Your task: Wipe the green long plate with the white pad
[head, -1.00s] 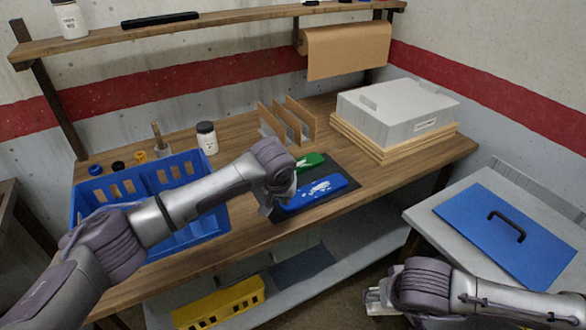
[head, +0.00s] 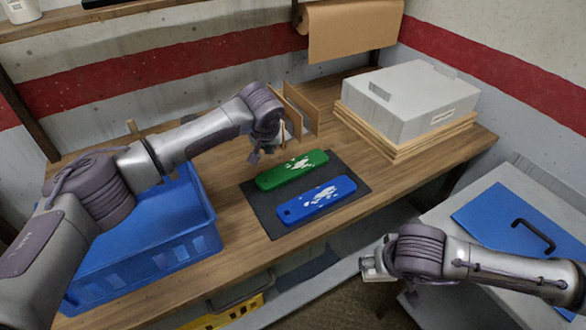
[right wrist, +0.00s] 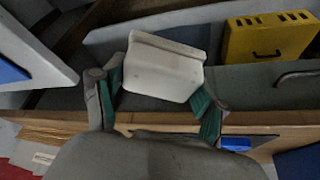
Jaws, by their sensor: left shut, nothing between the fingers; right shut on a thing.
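The green long plate (head: 275,178) lies on a dark mat (head: 265,214) on the wooden bench, with white smears on its top. A blue long plate (head: 300,208) with similar smears lies in front of it, apart from it. My left gripper (head: 268,150) is shut and empty, above the bench behind the green plate's left half, by the brown dividers; its fingertips are partly hard to make out. My right gripper (right wrist: 158,92) is shut on the white pad (right wrist: 162,68), which sits between its green-lined fingers. In the head view this gripper (head: 370,264) is off the bench's front edge, low right.
A blue crate (head: 150,255) stands on the bench at left. Upright brown dividers (head: 303,110) stand behind the mat. A grey box (head: 410,105) rests on stacked boards at back right. A side table holds a blue panel with a black handle (head: 532,236). The bench right of the mat is clear.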

